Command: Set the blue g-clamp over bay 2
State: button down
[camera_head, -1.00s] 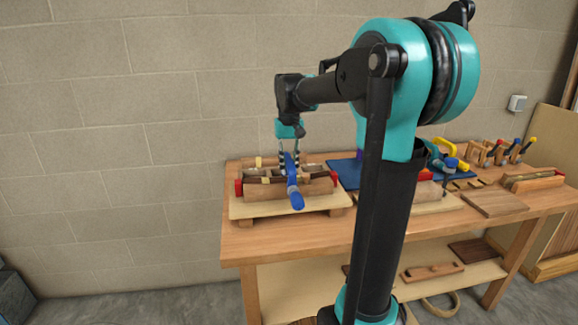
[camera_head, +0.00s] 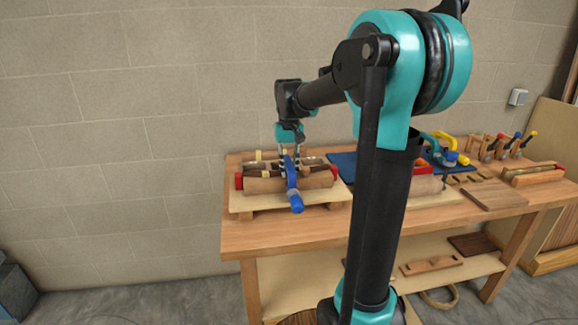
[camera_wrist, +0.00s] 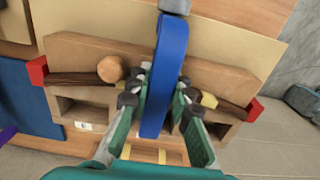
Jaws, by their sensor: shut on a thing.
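The blue g-clamp (camera_head: 293,185) is held in my gripper (camera_head: 288,157), at the left end of the bench. In the wrist view the fingers of my gripper (camera_wrist: 160,100) are shut on both sides of the clamp's blue frame (camera_wrist: 168,62). The clamp lies across the wooden bending form (camera_head: 258,186), near its middle, its handle end hanging toward the front. The form also shows in the wrist view (camera_wrist: 95,55), with openings in its side and red end blocks. I cannot tell whether the clamp touches the form, or which opening is bay 2.
A round wooden piece (camera_wrist: 111,69) sits beside the clamp on the form. A blue mat (camera_head: 343,165) lies to the right on the bench. Farther right are a yellow clamp (camera_head: 446,138), a rack of clamps (camera_head: 500,148) and wood boards (camera_head: 492,198). A wall stands behind.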

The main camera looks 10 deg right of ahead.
jog(key=shift+f, duration=0.35)
dwell(1.1)
jog(key=c, duration=1.3)
grip_release()
notch_tip(320, 180, up, 12)
jog(key=shift+r, duration=0.1)
jog(key=shift+r, duration=2.9)
jog(key=shift+r, duration=2.55)
